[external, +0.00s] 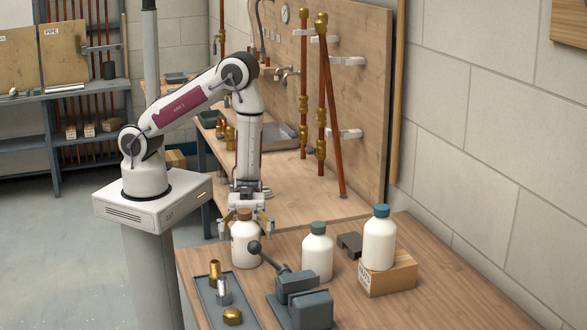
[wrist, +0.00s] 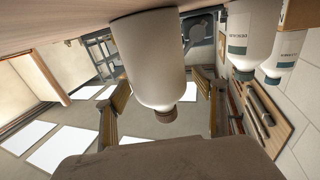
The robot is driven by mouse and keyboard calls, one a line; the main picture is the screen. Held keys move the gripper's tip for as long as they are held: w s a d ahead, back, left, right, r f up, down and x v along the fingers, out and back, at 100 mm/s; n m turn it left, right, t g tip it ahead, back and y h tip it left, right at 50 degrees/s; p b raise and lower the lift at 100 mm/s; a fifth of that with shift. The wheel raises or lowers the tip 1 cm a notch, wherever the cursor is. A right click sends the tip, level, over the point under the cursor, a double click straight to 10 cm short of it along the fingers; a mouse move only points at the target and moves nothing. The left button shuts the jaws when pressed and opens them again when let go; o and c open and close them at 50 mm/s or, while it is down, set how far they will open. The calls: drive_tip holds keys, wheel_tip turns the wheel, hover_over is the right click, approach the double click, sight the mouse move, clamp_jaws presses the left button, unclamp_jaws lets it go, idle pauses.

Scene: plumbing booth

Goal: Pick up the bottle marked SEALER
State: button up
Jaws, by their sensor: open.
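Three white bottles show, and I cannot read the word SEALER on any of them. The brown-capped bottle (external: 245,245) stands on the bench directly below my gripper (external: 247,222). In the wrist view, which appears upside down, this bottle (wrist: 155,60) lies between the open fingers of my gripper (wrist: 165,95), with no label visible on the side shown. The green-capped bottle (external: 318,258) stands to its right. The teal-capped bottle (external: 379,245) stands on a wooden block. Two labelled bottles also show at right in the wrist view, their print too small to read.
A grey vise (external: 300,300) with a ball-ended handle (external: 254,247) stands close in front of the brown-capped bottle. A grey tray (external: 222,300) with brass fittings lies to the left. A wooden block (external: 387,277) and a dark block (external: 350,245) are at right.

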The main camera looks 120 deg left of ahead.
sight(245, 211)
idle(0.4)
drive_tip(key=c, duration=1.6)
drive_tip(key=shift+r, duration=0.2)
drive_tip(key=shift+r, duration=4.85)
